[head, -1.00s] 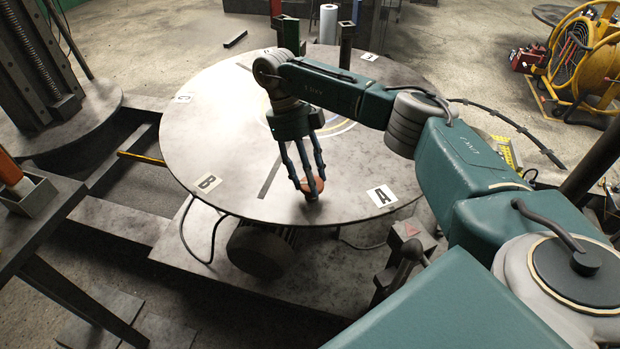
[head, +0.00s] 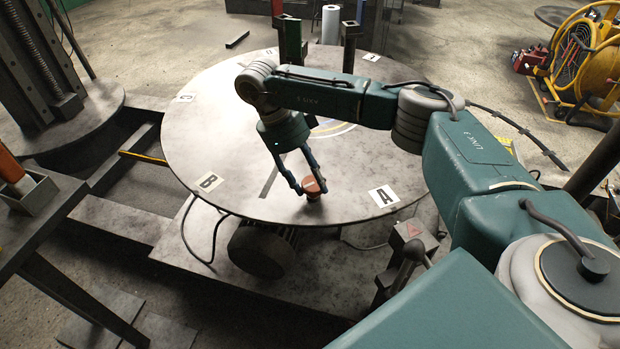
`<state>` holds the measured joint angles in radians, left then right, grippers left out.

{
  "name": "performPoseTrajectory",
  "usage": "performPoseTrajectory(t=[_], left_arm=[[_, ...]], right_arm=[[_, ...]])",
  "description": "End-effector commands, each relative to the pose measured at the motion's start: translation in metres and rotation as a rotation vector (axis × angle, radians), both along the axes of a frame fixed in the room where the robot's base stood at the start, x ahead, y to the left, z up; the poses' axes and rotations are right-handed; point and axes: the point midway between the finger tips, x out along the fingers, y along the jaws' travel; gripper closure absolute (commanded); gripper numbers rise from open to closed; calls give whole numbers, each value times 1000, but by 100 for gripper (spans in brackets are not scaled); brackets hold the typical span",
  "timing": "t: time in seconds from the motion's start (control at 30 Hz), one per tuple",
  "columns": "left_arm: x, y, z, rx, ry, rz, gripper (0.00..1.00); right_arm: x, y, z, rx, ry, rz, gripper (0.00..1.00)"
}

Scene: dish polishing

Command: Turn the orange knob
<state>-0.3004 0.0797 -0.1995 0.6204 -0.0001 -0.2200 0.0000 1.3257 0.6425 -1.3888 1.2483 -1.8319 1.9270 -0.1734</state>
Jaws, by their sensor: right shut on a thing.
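The orange knob (head: 313,184) stands on the round metal table (head: 240,110), near its front edge between the labels B and A. It has a round orange top. My right gripper (head: 311,187) reaches down to it from the upper left, tilted. Its fingers are closed around the sides of the knob. The far finger is partly hidden. My left gripper is not in view.
Label A (head: 383,196) lies right of the knob and label B (head: 209,181) lies to the left. Dark posts (head: 350,45) and a white roll (head: 330,25) stand at the back. A yellow cable reel (head: 590,60) stands at the far right.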

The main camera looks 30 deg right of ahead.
Motion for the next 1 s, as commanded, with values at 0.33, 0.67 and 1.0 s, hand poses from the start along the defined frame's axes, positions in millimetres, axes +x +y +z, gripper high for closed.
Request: performPoseTrajectory(t=[0.33, 0.67, 1.0], left_arm=[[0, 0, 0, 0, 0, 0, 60], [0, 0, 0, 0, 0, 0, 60], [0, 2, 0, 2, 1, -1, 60]], right_arm=[[-2, -2, 0, -3, 5, 4, 80], [-1, -1, 0, -2, 2, 3, 35], [7, 5, 21, -1, -4, 2, 35]])
